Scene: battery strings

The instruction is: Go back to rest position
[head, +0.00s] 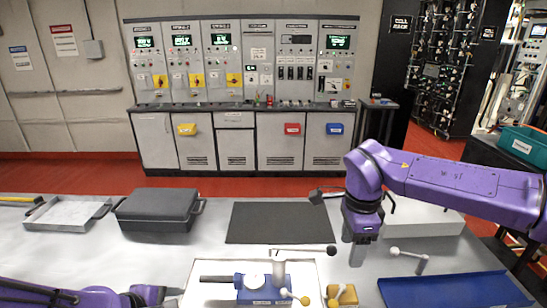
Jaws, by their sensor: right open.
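My right arm reaches in from the right, and its gripper (357,257) points down above the right-centre of the table. It is open, with nothing seen between the fingers. A blue fixture with a round white part (258,283) sits on the board. A brass block (343,295) is below my right gripper.
A black mat (280,222) lies at the table's middle. A black case (158,208) and a metal tray (62,215) stand left. A blue tray (455,291) lies front right, and a white box (430,222) behind my right arm. Control cabinets (240,138) line the wall.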

